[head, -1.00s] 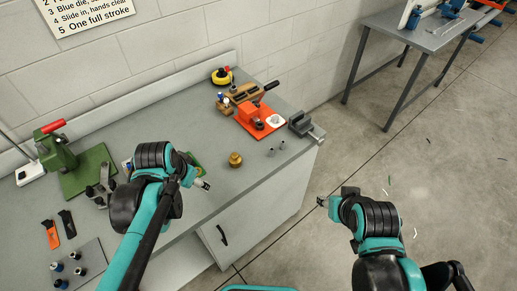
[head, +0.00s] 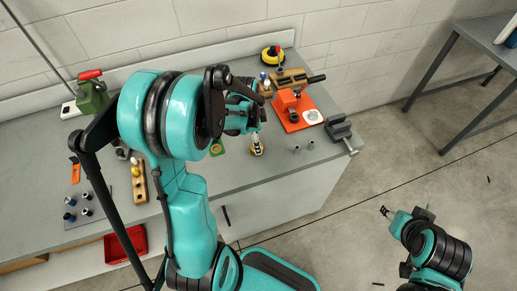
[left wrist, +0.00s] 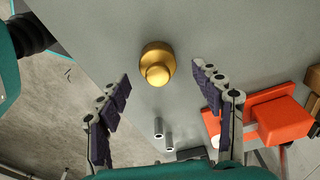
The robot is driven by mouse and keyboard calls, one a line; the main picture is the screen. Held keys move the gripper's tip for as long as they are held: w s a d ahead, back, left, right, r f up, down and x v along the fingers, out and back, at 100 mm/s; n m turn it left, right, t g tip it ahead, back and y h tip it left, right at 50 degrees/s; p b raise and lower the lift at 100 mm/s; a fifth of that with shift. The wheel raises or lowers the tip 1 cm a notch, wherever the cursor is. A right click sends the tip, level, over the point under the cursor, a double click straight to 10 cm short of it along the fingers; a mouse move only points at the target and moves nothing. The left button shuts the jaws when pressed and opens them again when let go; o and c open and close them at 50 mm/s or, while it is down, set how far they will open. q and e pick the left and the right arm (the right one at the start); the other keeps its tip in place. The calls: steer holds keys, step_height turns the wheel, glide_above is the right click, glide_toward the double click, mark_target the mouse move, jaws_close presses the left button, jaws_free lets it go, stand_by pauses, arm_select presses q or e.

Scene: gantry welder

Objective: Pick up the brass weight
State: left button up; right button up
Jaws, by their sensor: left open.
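The brass weight (left wrist: 157,63) is a round, golden, knobbed piece on the grey bench top. In the left wrist view it lies in the gap between the fingertips of my left gripper (left wrist: 161,76), a little beyond them. The fingers are spread and do not touch it. In the head view my left gripper (head: 256,138) hangs over the weight (head: 257,151) and covers part of it. My right gripper (head: 387,212) is away from the bench, above the floor at the right; its jaws are too small to judge.
An orange fixture (head: 293,118) stands behind and right of the weight, with a dark vise (head: 338,128) at the bench's right end. Two small metal pins (left wrist: 163,134) stand near the weight. A red bin (head: 125,245) is at the lower left.

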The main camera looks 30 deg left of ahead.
arm_select(q)
step_height(320, 180, down, 3)
steer(key=shift+d+f+b, duration=0.1)
steer(key=shift+d+b, duration=0.05)
steer(key=shift+b, duration=0.25)
jaws_close()
steer(key=shift+r, duration=0.2)
